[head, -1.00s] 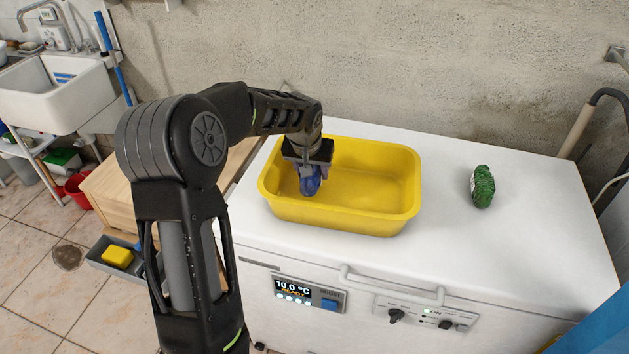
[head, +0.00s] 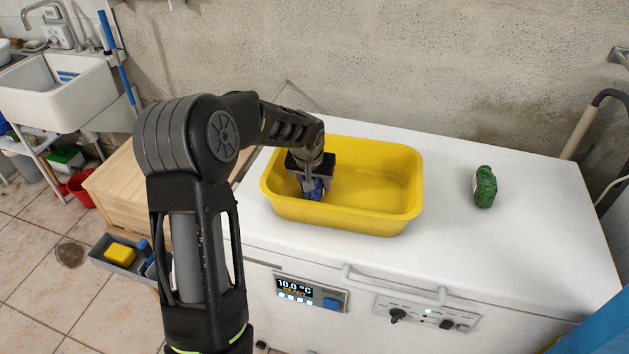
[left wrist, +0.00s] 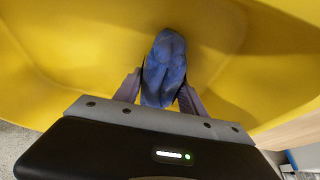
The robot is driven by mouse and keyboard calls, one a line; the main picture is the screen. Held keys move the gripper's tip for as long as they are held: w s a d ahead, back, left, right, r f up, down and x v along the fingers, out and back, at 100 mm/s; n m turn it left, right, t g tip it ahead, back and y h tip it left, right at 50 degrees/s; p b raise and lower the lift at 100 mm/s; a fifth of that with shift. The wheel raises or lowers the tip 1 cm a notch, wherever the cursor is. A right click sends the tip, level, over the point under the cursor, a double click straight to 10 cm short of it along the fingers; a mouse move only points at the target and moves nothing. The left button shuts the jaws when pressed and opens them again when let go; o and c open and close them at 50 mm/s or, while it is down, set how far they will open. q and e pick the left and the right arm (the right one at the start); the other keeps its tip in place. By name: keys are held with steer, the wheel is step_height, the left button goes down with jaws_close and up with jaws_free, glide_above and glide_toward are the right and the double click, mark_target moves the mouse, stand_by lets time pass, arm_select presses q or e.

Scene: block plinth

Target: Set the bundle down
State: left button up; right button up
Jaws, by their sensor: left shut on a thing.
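A blue bundle (head: 317,188) is between the fingers of my left gripper (head: 312,192), low inside the left part of the yellow tub (head: 345,222). My left gripper is shut on it. In the left wrist view the blue bundle (left wrist: 164,68) sticks out beyond the two fingers (left wrist: 160,97), with the yellow tub (left wrist: 60,60) around it. I cannot tell whether the bundle touches the tub floor. A green bundle (head: 484,187) lies on the white chest top at the right. My right gripper is not in view.
The tub stands on the white chest top (head: 520,230), with clear surface to its right. The tub's right half is empty. A concrete wall (head: 430,70) rises behind. A handle (head: 395,283) and control panels are on the chest's front.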

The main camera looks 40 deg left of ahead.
arm_select(q)
steer(key=o, duration=1.5)
steer(key=shift+r+p, duration=0.25)
steer(key=shift+p, duration=0.05)
steer(key=b+v, duration=0.1)
steer(key=v, duration=1.1)
steer(key=shift+f, duration=0.1)
